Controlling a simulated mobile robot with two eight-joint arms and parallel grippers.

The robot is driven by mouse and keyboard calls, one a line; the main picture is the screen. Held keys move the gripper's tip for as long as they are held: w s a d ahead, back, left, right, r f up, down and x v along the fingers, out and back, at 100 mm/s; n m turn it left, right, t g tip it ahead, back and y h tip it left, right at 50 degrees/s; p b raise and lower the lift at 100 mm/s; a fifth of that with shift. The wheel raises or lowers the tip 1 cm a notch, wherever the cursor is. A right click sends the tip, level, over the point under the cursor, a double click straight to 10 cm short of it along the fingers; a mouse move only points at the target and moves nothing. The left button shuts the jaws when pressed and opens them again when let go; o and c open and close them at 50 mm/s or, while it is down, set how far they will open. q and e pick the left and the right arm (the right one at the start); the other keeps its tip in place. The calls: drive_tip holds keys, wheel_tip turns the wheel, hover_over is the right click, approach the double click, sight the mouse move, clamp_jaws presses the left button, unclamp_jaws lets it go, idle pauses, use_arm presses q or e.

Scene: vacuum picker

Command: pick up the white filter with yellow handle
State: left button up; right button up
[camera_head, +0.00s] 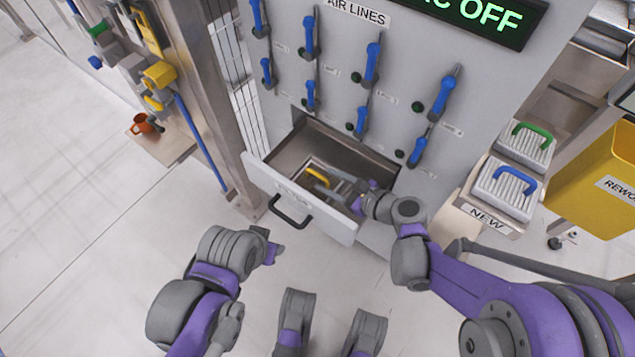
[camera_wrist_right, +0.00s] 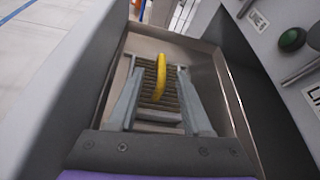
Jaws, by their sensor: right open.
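The filter with the yellow handle (camera_head: 317,175) lies in the open drawer (camera_head: 268,180). In the right wrist view its ribbed body (camera_wrist_right: 148,98) looks grey-brown, with the arched yellow handle (camera_wrist_right: 160,75) standing on top. My right gripper (camera_head: 325,184) reaches into the drawer from the right. In the right wrist view its two fingers (camera_wrist_right: 160,88) are open, one on each side of the handle; I cannot tell whether they touch the filter. My left gripper (camera_head: 272,248) is in front of the drawer, away from the filter, its jaws too small to judge.
The drawer has a black front handle (camera_head: 290,212). Two white filters, with a green handle (camera_head: 533,130) and a blue handle (camera_head: 513,177), sit on the NEW stand (camera_head: 487,218) at right. A yellow REWORK bin (camera_head: 600,175) is beyond. Blue valve levers (camera_head: 371,62) line the panel above.

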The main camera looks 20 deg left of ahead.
sight(323, 178)
drive_tip(key=b+x, duration=0.1)
drive_tip(key=x, duration=0.3)
drive_tip(key=shift+w+f, duration=0.15)
drive_tip(key=shift+d, duration=0.1)
drive_tip(key=shift+c, duration=0.2)
clamp_jaws()
